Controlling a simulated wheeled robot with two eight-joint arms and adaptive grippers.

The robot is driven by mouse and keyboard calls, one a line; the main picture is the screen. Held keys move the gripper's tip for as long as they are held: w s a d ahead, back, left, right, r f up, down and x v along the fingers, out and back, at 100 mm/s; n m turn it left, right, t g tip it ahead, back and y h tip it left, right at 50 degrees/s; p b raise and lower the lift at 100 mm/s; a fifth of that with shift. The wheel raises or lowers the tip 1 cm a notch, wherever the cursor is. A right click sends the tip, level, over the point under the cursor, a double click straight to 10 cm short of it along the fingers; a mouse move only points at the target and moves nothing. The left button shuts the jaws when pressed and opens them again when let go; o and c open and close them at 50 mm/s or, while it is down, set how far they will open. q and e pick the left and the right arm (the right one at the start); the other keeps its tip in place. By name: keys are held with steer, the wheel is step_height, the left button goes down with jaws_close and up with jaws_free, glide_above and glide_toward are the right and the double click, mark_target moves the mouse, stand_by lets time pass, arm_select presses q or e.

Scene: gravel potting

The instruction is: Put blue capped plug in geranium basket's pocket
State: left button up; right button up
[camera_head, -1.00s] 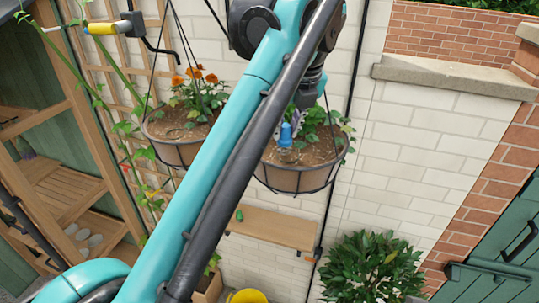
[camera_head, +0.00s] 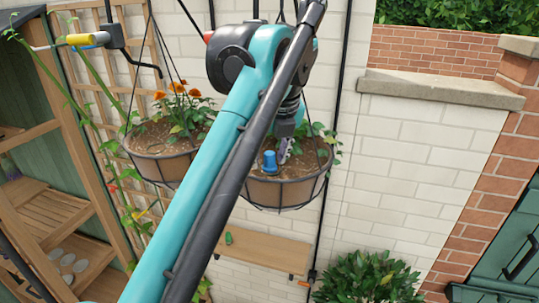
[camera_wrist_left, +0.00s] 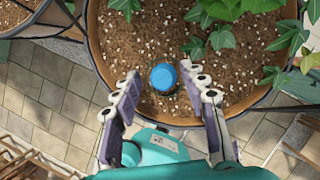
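The blue capped plug (camera_head: 270,161) stands in the soil of the right hanging basket (camera_head: 290,192), which holds green leafy plants. In the left wrist view its round blue cap (camera_wrist_left: 163,77) shows from above, with soil around it. My left gripper (camera_head: 285,149) reaches down into this basket, beside the plug in the head view. In the wrist view its two fingers (camera_wrist_left: 160,80) are spread, with the cap between their tips and a gap on each side. The left hanging basket (camera_head: 160,168) has orange flowers. My right gripper is not in view.
A wooden wall shelf (camera_head: 262,250) with a small green object (camera_head: 228,238) is below the baskets. Wooden shelving (camera_head: 60,205) stands at left and a leafy bush (camera_head: 370,280) at lower right. Thin hanger wires rise from the baskets.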

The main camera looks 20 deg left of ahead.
arm_select(q)
steer(key=shift+d, duration=0.35)
steer(key=shift+r, duration=0.45)
steer(key=p+v, duration=0.3)
steer(key=v, duration=0.8)
steer(key=shift+r, duration=0.2)
steer(key=shift+s, duration=0.1)
steer(key=shift+f, duration=0.1)
